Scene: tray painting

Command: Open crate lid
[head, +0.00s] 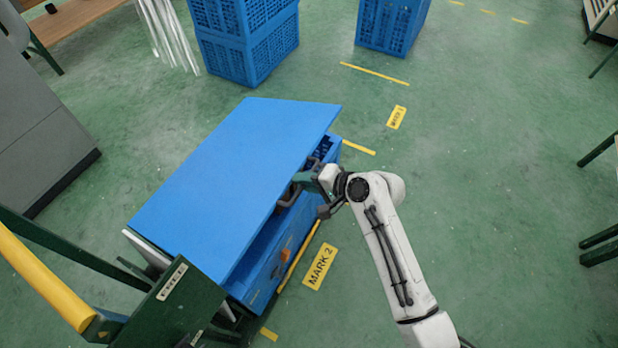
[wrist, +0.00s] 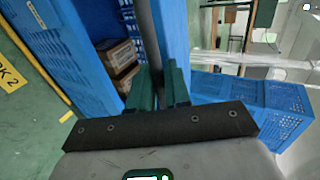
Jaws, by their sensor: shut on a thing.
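The crate lid (head: 235,175) is a flat blue panel, tilted up so that a gap shows along its right side. The blue crate (head: 287,262) stands below it, its right wall showing. In the wrist view the crate wall (wrist: 65,45) is at left and the lid (wrist: 174,35) is a narrow blue strip at the middle. My gripper (head: 300,184) is at the lid's right edge. Brown boxes (wrist: 120,60) show inside the crate.
Stacked blue crates (head: 245,45) stand behind, with another crate (head: 391,25) to their right. A dark green frame with a yellow bar (head: 40,275) is at lower left. A yellow MARK 2 label (head: 319,267) lies on the floor. Floor at right is mostly clear.

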